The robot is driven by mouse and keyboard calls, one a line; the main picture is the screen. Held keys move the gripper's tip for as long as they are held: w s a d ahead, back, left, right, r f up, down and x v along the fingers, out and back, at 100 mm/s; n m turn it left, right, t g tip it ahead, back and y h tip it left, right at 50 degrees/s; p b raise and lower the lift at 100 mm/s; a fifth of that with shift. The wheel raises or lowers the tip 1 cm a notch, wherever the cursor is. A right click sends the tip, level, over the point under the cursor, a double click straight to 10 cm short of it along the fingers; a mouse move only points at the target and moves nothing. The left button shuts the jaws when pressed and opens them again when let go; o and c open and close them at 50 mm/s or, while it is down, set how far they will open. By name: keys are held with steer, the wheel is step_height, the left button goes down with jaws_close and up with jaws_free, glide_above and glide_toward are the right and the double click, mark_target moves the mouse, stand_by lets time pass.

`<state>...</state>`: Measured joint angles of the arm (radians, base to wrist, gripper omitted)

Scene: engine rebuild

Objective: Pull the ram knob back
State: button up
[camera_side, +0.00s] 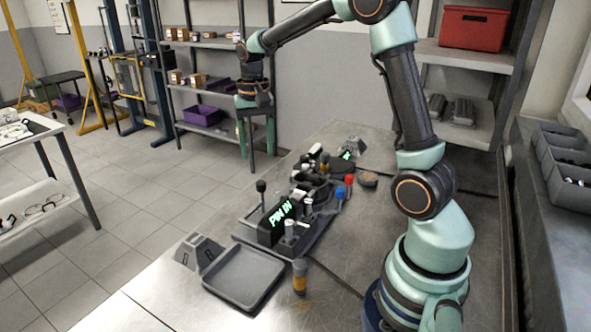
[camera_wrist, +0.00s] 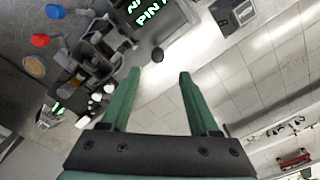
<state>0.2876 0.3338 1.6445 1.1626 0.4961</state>
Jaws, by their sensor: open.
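A fixture (camera_side: 284,243) stands on the metal bench with a black display (camera_side: 280,222) reading "PIN IN" in green. A black ball knob (camera_side: 261,186) on a thin upright stalk, apparently the ram knob, rises at the fixture's left end. My gripper (camera_side: 256,150) points down above that knob, its green fingers apart and empty. In the wrist view the knob (camera_wrist: 157,55) shows between and just beyond the fingertips of my gripper (camera_wrist: 159,73), with a visible gap in the side view. The knob's stalk is hidden in the wrist view.
Red (camera_side: 349,180) and blue (camera_side: 340,194) knobs stand at the fixture's right side. An empty grey tray (camera_side: 244,276), an orange-banded cylinder (camera_side: 299,277) and a small grey block (camera_side: 199,252) are in front. The air around the black knob is clear.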

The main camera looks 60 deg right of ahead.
steer(key=shift+r, duration=1.35)
steer(key=s+a+r+n+t, duration=0.3)
steer(key=s+a+n+t, duration=0.2)
steer(key=s+a+n, duration=0.4)
steer(key=s+a, duration=0.3)
steer(key=s, duration=0.1)
steer(key=shift+a+r+t, duration=0.15)
steer(key=shift+r+t, duration=0.05)
steer(key=shift+t, duration=0.1)
